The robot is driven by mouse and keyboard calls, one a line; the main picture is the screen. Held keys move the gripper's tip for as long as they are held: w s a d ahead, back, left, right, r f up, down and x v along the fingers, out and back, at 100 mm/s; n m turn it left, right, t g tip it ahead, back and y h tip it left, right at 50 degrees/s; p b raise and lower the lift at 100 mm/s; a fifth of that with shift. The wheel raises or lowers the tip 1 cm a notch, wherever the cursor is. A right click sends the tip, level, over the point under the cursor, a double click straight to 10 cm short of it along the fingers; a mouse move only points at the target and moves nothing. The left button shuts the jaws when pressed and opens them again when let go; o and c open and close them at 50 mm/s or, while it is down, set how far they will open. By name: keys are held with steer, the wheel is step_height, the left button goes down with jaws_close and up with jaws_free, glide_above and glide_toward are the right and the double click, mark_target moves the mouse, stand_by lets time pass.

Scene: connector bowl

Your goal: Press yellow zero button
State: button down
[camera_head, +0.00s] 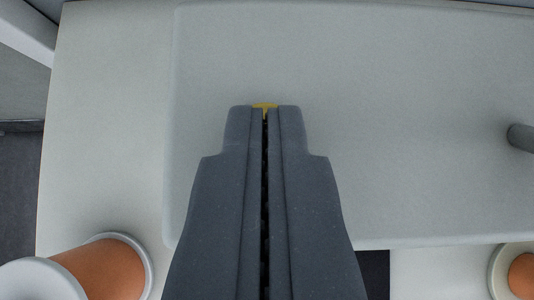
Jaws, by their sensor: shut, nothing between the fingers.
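A small piece of the yellow button (265,105) shows just beyond the fingertips of my gripper, on a pale grey panel (420,90). Most of the button is hidden behind the fingers. My gripper (265,110) is shut, with its two dark grey fingers side by side and nothing between them. Its tips lie over the button in the picture. I cannot tell whether they touch it.
An orange and white cylindrical object (105,268) stands at the lower left, and a similar one (522,275) at the lower right. A dark grey knob or peg (521,137) sticks out at the right edge. The panel around the button is bare.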

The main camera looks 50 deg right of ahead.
steer(key=shift+s+f, duration=0.2)
steer(key=shift+f, duration=0.3)
step_height(320, 180, up, 5)
steer(key=shift+w+f+p, duration=0.15)
steer(key=shift+p, duration=0.2)
steer(key=v, duration=1)
steer(key=shift+a, duration=0.1)
steer(key=s+a+r+n+t+y, duration=0.2)
steer(key=s+a+r, duration=0.3)
steer(key=r, duration=0.5)
steer(key=s+a+r+n+t+y, duration=0.2)
steer(key=s+a+r+n+t, duration=0.2)
steer(key=r, duration=0.7)
steer(key=s+a+r+n+t+y, duration=0.3)
steer(key=s+a+r, duration=0.3)
steer(key=r, duration=0.4)
steer(key=shift+s+r+n+t, duration=0.35)
steer(key=shift+s+n+t, duration=0.05)
steer(key=shift+s+n, duration=0.3)
